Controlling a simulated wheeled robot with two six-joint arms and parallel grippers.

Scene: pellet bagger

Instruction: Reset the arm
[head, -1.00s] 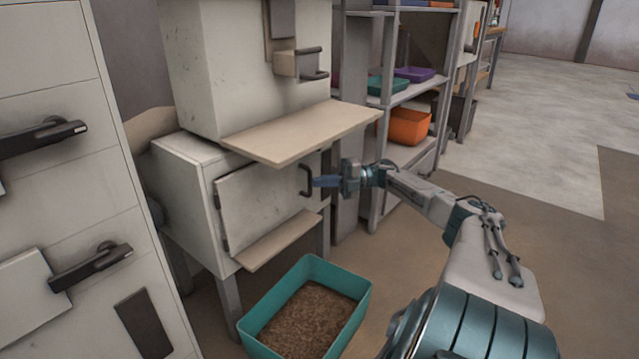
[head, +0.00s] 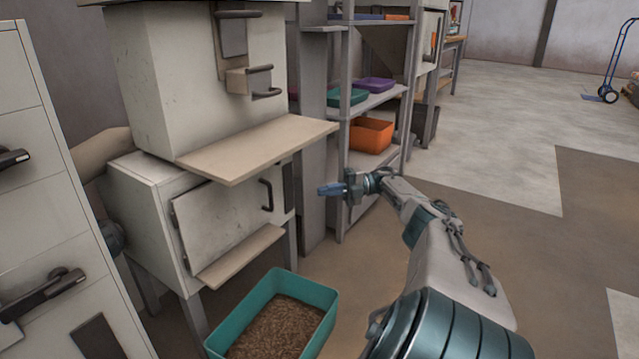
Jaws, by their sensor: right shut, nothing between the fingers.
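My right gripper (head: 330,189) is shut and empty, held in the air to the right of the pellet bagger (head: 180,80). Its fingertips point left, a short way from the dark handle (head: 267,195) of the bagger's lower door (head: 222,218), and look apart from it. The lower door looks closed. My right arm comes in from the bottom right. My left gripper is not in view.
A teal bin (head: 322,312) full of brown pellets stands on the floor below the door. A cabinet (head: 35,220) with dark handles is at the left. Grey shelves (head: 345,120) hold an orange bin (head: 371,135) and trays. Open floor lies to the right; a hand truck (head: 608,92) stands far right.

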